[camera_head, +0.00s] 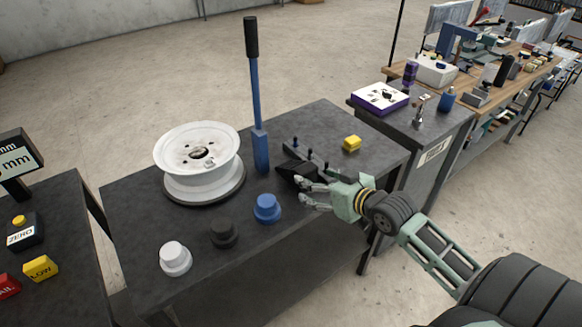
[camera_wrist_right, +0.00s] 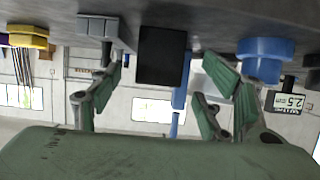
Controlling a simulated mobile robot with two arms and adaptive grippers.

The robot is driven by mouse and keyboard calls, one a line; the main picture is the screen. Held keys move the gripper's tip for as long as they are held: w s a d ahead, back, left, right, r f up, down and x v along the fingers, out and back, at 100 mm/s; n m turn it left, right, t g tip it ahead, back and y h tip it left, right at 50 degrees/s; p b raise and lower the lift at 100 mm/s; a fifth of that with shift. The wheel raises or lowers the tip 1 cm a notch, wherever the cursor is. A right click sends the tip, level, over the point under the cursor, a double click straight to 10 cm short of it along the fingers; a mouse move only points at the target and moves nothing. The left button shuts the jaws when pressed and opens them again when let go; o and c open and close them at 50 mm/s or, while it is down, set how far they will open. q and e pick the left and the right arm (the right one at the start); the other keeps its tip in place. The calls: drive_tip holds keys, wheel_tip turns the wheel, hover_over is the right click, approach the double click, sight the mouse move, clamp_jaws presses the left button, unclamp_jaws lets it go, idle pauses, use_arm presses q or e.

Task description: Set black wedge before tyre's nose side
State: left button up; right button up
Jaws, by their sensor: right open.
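The black wedge (camera_head: 288,169) lies on the dark table, right of the blue lever's foot. In the right wrist view the wedge (camera_wrist_right: 163,55) shows as a dark block between my spread fingers, with clear gaps on both sides. My right gripper (camera_head: 303,190) is open and empty, low at the table's front edge, with its fingers pointing at the wedge. A white wheel rim (camera_head: 197,152) sits on a round dark base at the table's left; no black tyre shows on it. My left gripper is not in view.
A blue lever (camera_head: 257,110) with a black handle stands between rim and wedge. Blue (camera_head: 267,208), black (camera_head: 223,234) and white (camera_head: 175,258) knobs line the front. The table's back right is clear.

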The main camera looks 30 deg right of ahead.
sight(310, 176)
drive_tip(key=shift+x, duration=1.2)
drive_tip(key=w, duration=0.1)
drive_tip(key=w+p, duration=0.1)
drive_tip(key=shift+w+f, duration=0.2)
drive_tip(key=shift+w, duration=0.15)
drive_tip(key=shift+x, duration=0.85)
drive_tip(key=shift+s+f, duration=0.1)
drive_tip(key=c, duration=1.6)
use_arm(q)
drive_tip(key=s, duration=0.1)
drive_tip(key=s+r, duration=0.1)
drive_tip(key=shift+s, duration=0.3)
use_arm(e)
clamp_jaws()
